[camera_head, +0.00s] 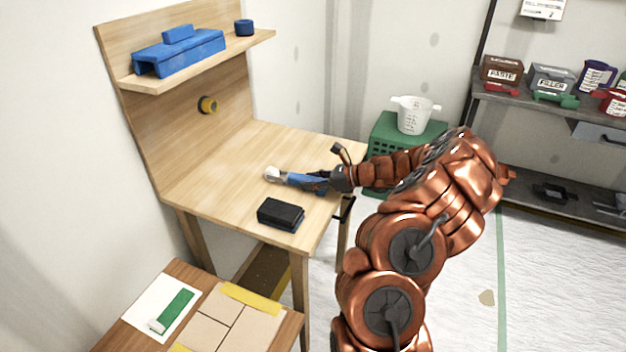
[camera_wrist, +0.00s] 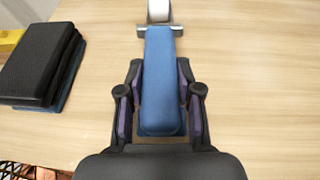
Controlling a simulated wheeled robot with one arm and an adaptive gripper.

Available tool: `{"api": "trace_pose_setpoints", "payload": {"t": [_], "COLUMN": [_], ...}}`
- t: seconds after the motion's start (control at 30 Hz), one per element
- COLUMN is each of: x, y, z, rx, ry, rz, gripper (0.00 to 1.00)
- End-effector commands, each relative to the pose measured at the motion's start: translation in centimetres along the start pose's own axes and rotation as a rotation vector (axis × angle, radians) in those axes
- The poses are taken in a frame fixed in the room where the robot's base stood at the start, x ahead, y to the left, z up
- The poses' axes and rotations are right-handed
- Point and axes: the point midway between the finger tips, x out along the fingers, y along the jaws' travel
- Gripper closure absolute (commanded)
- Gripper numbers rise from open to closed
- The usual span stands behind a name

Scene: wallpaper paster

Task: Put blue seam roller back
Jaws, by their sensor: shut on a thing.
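The blue seam roller (camera_head: 304,180) has a blue handle and a pale roller end that points left in the head view. In the wrist view the seam roller (camera_wrist: 160,70) points straight away from me, with its white wheel at the top edge. My gripper (camera_head: 325,181) is low over the wooden workbench (camera_head: 232,165), with its fingers on both sides of the handle. In the wrist view my gripper (camera_wrist: 161,95) is shut on the handle. I cannot tell whether the roller touches the bench top.
A black stack of pads (camera_head: 281,214) lies at the bench's front edge. A shelf (camera_head: 255,42) above holds a blue holder (camera_head: 180,54) and a small blue cylinder (camera_head: 244,27). Bench space left of the roller is clear.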

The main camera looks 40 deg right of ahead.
Motion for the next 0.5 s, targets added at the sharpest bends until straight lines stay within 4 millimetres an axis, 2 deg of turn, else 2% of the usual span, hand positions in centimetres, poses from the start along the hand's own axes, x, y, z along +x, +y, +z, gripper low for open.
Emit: {"api": "trace_pose_setpoints", "payload": {"t": [0.27, 0.3, 0.5], "x": [0.14, 0.12, 0.11], "y": [0.01, 0.02, 0.01], "z": [-0.26, -0.24, -0.23], "rx": [0.0, -0.001, 0.0], "ry": [-0.001, 0.0, 0.0], "rz": [0.001, 0.001, 0.001], "gripper": [1.0, 0.61, 0.4]}}
